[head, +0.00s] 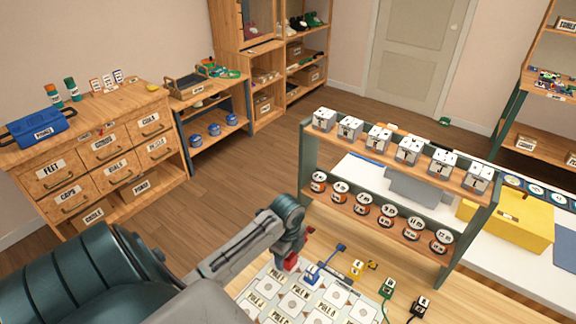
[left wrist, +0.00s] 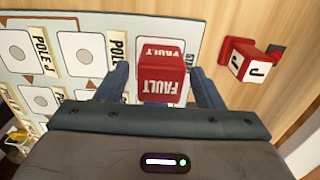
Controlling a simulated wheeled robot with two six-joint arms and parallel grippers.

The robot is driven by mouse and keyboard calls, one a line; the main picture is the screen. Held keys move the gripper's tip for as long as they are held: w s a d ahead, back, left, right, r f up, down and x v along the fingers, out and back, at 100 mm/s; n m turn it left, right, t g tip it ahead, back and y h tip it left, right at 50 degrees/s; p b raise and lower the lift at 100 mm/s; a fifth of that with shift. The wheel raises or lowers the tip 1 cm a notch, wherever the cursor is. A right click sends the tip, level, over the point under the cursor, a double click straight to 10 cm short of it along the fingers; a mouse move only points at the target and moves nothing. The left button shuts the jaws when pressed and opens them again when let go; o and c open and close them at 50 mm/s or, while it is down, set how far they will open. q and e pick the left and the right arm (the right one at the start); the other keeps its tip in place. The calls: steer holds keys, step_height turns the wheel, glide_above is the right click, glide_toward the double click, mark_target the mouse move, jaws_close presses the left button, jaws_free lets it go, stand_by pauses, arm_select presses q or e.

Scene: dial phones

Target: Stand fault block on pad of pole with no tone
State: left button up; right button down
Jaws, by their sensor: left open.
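The red fault block (left wrist: 162,82), lettered FAULT in white, lies between the fingers of my left gripper (left wrist: 160,88) in the left wrist view. The fingers are open, one on each side of it. In the head view my left gripper (head: 292,258) is low at the far edge of the pole board (head: 262,290), with red beside it. The board also shows in the left wrist view (left wrist: 75,22). Its white pads have grey discs and pole labels, including POLE J (left wrist: 41,50). Whether the block touches the board is hidden. My right gripper is not in view.
A red piece marked J (left wrist: 250,64) is right of the block. Blue (head: 313,274), yellow (head: 357,268), green (head: 388,287) and black (head: 420,305) pieces line the board's right side. A two-tier rack (head: 400,170) of white boxes and round dials stands behind.

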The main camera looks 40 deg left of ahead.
arm_select(q)
step_height(320, 180, up, 6)
steer(key=shift+f+b, duration=0.1)
steer(key=shift+b, duration=0.65)
step_height(320, 180, up, 4)
steer(key=shift+f+p, duration=0.15)
steer(key=shift+p, duration=0.9)
steer(key=shift+r+p, duration=0.6)
steer(key=shift+p, duration=0.05)
